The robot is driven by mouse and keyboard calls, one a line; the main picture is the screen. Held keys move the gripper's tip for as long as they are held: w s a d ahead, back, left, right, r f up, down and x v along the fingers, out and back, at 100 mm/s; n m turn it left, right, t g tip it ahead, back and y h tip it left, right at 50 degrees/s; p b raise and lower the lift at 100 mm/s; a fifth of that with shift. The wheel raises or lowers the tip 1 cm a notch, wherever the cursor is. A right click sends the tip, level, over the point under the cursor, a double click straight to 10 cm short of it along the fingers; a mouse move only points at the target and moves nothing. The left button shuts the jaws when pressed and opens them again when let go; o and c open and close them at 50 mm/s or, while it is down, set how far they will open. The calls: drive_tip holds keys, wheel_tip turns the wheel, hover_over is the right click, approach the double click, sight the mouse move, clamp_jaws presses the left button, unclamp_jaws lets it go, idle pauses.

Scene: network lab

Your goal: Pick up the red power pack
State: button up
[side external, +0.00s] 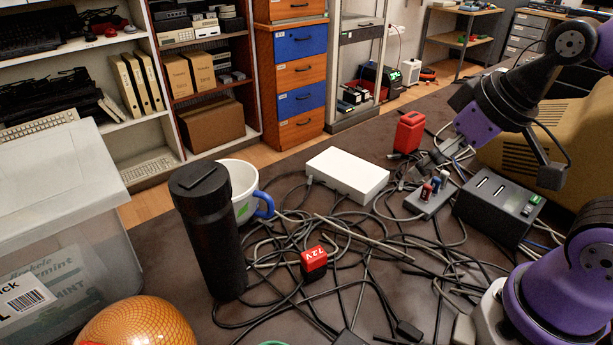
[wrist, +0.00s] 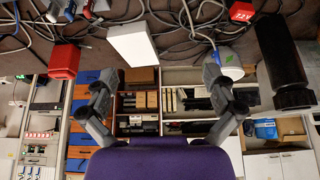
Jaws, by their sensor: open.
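The red power pack (side external: 313,260), a small red block marked 7.2V with a dark lower part, sits among tangled cables in the middle of the table. It also shows at the top edge of the wrist view (wrist: 241,12), partly cut off. My gripper (side external: 432,163) is at the right in the side view, above the table, behind and to the right of the pack and well apart from it. In the wrist view its two fingers (wrist: 156,78) are spread with nothing between them.
A black bottle (side external: 207,230) and a white mug (side external: 240,185) stand left of the pack. A white box (side external: 347,175), a red canister (side external: 409,132) and a dark box (side external: 497,208) lie behind or right. Black and grey cables cover the table's middle.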

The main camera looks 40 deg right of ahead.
drive_tip(key=g, duration=0.1)
hover_over(416, 117)
drive_tip(key=s, duration=0.2)
wheel_tip(416, 117, down, 4)
drive_tip(key=x, duration=0.4)
drive_tip(key=shift+s+f, duration=0.1)
drive_tip(key=shift+f, duration=0.2)
drive_tip(key=x, duration=0.6)
drive_tip(key=shift+s+d+f, duration=0.1)
drive_tip(key=shift+s, duration=0.3)
drive_tip(key=c, duration=1.3)
